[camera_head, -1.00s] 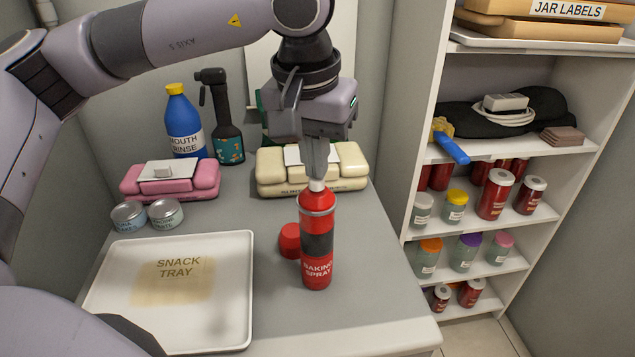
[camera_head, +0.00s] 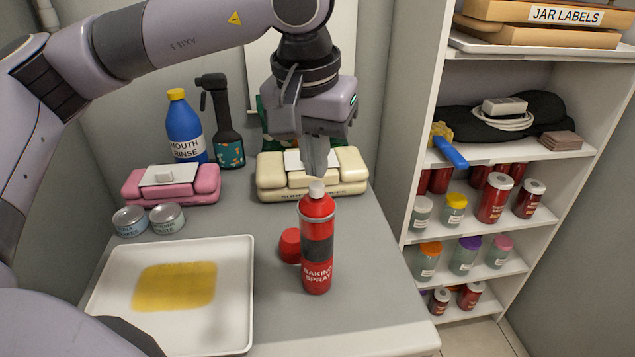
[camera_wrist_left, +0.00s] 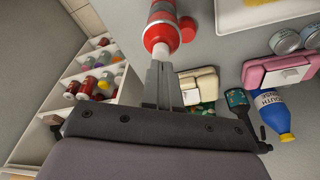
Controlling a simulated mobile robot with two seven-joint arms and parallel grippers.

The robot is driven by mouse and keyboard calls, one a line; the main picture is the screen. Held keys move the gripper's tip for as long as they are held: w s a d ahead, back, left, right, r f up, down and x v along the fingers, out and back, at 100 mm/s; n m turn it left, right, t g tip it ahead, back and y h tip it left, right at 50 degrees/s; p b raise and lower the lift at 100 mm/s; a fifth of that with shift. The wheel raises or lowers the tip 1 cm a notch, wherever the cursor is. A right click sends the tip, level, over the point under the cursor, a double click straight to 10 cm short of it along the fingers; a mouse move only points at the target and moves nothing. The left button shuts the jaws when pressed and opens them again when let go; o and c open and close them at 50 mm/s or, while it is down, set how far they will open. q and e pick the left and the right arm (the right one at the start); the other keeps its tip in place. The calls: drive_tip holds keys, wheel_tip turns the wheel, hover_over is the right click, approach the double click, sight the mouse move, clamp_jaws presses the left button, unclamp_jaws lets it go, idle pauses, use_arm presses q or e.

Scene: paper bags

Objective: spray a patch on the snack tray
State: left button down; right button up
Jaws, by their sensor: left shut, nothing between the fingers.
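The snack tray (camera_head: 215,328) is a white tray at the front left of the counter, with a yellow patch (camera_head: 175,287) across its middle. The red baking spray can (camera_head: 317,270) stands upright to the right of the tray, its white nozzle uncovered. My left gripper (camera_head: 315,172) is shut and empty, fingers pointing down just above the nozzle. In the left wrist view the closed fingers (camera_wrist_left: 162,85) point at the can (camera_wrist_left: 160,28); I cannot tell whether they touch the nozzle. A red cap (camera_head: 290,245) lies beside the can. My right gripper is out of view.
Behind stand a blue mouth rinse bottle (camera_head: 186,130), a dark spray bottle (camera_head: 224,125), a pink case (camera_head: 170,186) and a cream case (camera_head: 313,173). Two small tins (camera_head: 166,219) sit behind the tray. A jar shelf (camera_head: 480,210) stands right. The counter right of the can is clear.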

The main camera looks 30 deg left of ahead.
use_arm(q)
wheel_tip(320, 180, up, 7)
drive_tip(key=p, duration=0.5)
idle(0.3)
drive_tip(key=shift+d, duration=0.1)
idle(0.4)
